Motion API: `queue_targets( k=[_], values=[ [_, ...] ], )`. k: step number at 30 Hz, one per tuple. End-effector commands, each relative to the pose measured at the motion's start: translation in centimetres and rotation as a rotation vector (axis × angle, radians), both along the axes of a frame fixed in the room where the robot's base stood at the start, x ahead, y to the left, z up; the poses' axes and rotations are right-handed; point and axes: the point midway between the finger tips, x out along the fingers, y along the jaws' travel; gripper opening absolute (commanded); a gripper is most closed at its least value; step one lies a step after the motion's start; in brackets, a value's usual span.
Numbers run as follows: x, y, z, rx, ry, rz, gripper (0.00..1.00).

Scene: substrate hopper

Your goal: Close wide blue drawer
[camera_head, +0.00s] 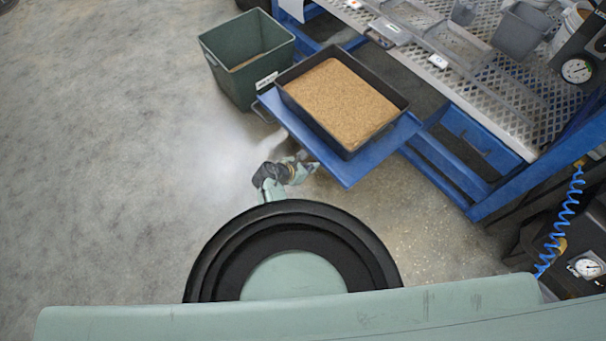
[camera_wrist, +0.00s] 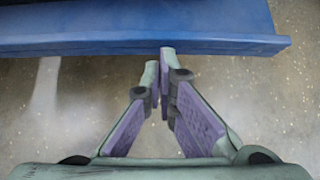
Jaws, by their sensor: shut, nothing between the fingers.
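The wide blue drawer (camera_head: 336,169) stands pulled out from the blue bench frame. It carries a black tray (camera_head: 397,98) filled with tan granular substrate (camera_head: 338,100). My gripper (camera_head: 312,167) is low in front of the drawer's near edge. In the wrist view the blue drawer front (camera_wrist: 140,25) spans the top. The gripper's fingertips (camera_wrist: 159,62) are together, with nothing between them, and overlap its lower edge in the picture. I cannot tell whether they touch it.
A green bin (camera_head: 222,78) stands on the floor just left of the drawer. The bench's perforated top (camera_head: 480,95) holds grey trays. A blue coiled hose (camera_head: 565,215) and gauges are at the right. The floor at the left is clear.

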Motion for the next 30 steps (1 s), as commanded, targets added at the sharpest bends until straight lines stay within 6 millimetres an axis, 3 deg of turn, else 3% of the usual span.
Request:
queue_targets(
  k=[20,26,30],
  values=[
    [0.9,-1.4,0.0,0.0,0.0,-0.002,0.0],
    [2.9,-4.0,0.1,0.001,-0.003,-0.005,0.0],
    [4.9,-6.8,0.0,0.0,-0.003,-0.006,0.0]
  ],
)
